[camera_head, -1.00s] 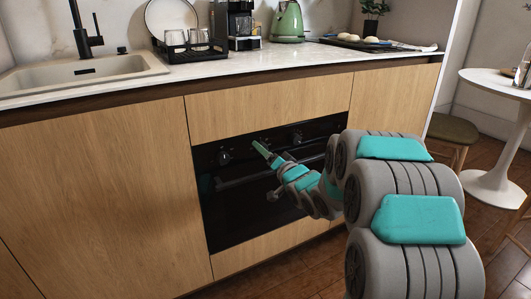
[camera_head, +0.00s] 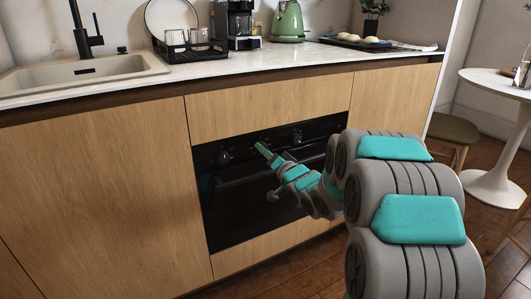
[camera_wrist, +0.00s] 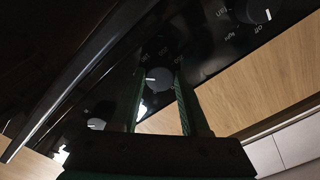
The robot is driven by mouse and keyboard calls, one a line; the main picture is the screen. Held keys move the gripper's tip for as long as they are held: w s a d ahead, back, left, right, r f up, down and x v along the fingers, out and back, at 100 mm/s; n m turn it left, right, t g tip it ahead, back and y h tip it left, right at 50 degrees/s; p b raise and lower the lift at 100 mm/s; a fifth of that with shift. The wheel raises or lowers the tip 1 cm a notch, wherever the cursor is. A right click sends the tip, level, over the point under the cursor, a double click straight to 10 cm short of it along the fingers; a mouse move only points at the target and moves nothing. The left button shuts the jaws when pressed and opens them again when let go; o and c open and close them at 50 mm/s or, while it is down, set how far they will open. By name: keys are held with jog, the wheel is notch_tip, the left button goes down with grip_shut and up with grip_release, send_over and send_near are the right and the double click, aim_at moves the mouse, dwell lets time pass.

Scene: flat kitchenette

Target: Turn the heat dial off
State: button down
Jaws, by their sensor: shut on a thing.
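The black oven front (camera_head: 212,200) carries a row of dials. My gripper (camera_head: 261,149) reaches the middle of this row in the head view, where the fingers hide most of the dial behind them. In the wrist view, the two dark green fingers of my gripper (camera_wrist: 159,85) stand on either side of the middle dial (camera_wrist: 158,79), shut on it. This dial has a grey face with a pale pointer mark.
Another dial (camera_head: 224,157) is left of my gripper, and one (camera_head: 297,136) is right of it. The oven handle (camera_head: 238,181) runs just below the dials. The countertop (camera_head: 270,62) overhangs above, with a sink (camera_head: 82,76) and green kettle (camera_head: 288,24).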

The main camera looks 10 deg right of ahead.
jog(key=n+b, duration=1.3)
jog(key=n, duration=1.3)
jog(key=shift+d+n, duration=0.15)
jog(key=shift+n, duration=0.45)
dwell(0.3)
jog(key=shift+c, duration=2)
grip_release()
